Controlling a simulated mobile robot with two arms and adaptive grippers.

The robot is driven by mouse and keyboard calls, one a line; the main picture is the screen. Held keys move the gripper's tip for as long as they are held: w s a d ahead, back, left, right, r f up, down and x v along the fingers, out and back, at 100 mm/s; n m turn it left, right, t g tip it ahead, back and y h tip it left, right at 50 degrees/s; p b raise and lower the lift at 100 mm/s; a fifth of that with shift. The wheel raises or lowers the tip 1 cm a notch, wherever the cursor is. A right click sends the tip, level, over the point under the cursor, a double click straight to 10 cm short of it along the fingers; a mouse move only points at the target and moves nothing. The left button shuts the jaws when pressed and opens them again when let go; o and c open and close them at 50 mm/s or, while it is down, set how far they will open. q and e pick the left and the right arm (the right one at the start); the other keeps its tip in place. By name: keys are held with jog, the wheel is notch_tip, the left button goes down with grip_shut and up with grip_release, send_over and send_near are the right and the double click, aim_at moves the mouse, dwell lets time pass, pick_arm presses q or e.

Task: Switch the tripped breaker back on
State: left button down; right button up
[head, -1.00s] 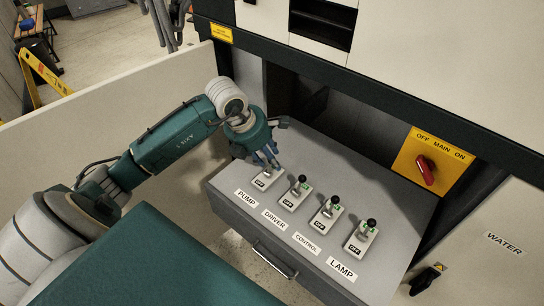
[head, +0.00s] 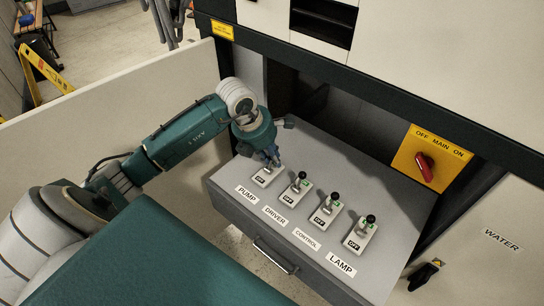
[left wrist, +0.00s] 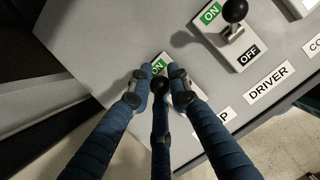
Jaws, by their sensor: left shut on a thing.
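The breaker marked PUMP (head: 264,179) is at the left end of a row on the grey panel. My left gripper (head: 271,157) is over it. In the left wrist view my blue fingers (left wrist: 162,84) are closed around a black knob, the PUMP lever, beside a green ON label (left wrist: 158,65). The fingers hide most of this lever, so I cannot tell its exact tilt. The DRIVER breaker (head: 296,190), CONTROL breaker (head: 327,211) and LAMP breaker (head: 361,236) stand to the right, each with a black-knobbed lever and its OFF label uncovered. My right gripper is not in view.
A yellow plate with a red MAIN switch (head: 424,167) is on the cabinet at the right. A cream partition (head: 110,115) stands behind my left arm. The panel has a drawer handle (head: 275,255) in front. A WATER label (head: 502,240) is at the far right.

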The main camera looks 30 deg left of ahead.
pick_arm(q)
jog(key=shift+w+f+g, duration=0.1)
jog(key=shift+g, duration=0.3)
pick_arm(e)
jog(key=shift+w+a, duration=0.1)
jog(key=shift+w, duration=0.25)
pick_arm(q)
jog(key=c, duration=1.6)
grip_release()
jog(key=shift+c, duration=0.2)
jog(key=v, duration=1.2)
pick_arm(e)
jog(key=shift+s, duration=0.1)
